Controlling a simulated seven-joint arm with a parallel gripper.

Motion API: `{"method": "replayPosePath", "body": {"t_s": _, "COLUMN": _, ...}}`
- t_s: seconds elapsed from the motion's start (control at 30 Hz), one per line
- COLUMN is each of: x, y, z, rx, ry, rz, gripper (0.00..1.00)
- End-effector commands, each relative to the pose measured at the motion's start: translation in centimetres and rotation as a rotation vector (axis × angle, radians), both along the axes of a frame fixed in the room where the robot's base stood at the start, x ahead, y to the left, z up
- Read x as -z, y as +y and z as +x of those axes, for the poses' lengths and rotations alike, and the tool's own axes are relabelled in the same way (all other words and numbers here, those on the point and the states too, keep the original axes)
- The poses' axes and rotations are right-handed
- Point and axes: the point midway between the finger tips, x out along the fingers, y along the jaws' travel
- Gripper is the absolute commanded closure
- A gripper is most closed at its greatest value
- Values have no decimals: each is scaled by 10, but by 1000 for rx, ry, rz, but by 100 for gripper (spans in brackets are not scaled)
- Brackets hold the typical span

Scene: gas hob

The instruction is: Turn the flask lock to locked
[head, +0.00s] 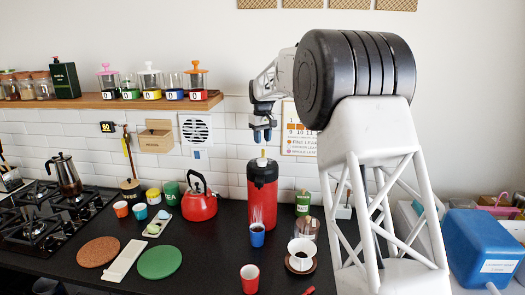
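The red flask (262,196) with a black top stands upright on the dark counter. A small yellow piece (263,154) sticks up from its top; whether this is the lock, and which way it is set, is too small to tell. My gripper (262,137) points down just above the yellow piece, apart from it. Its two blue fingertips show a small gap with nothing between them. A blue cup (257,238) stands in front of the flask, with thin white streaks above it.
A red kettle (199,206) stands left of the flask. A green tin (303,203), a glass jar and a white dripper (301,253) are to its right. A red cup (250,279) is at the front. The gas hob (45,225) is far left; a shelf (110,102) hangs behind.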

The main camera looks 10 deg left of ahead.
Motion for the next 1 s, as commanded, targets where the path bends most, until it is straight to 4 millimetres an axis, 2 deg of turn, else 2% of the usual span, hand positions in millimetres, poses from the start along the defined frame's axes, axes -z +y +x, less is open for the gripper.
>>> {"method": "replayPosePath", "body": {"t_s": 0.2, "x": 28, "y": 0, "z": 0, "rx": 0, "ry": 1, "rz": -1, "gripper": 64}}
{"method": "replayPosePath", "body": {"t_s": 0.4, "x": 45, "y": 0, "z": 0, "rx": 0, "ry": 0, "rz": 0, "gripper": 64}}
{"method": "replayPosePath", "body": {"t_s": 0.83, "x": 53, "y": 0, "z": 0, "rx": 0, "ry": 0, "rz": 0, "gripper": 64}}
{"method": "replayPosePath", "body": {"t_s": 0.87, "x": 53, "y": 0, "z": 0, "rx": 0, "ry": 0, "rz": 0, "gripper": 65}}
{"method": "replayPosePath", "body": {"t_s": 1.0, "x": 53, "y": 0, "z": 0, "rx": 0, "ry": 0, "rz": 0, "gripper": 87}}
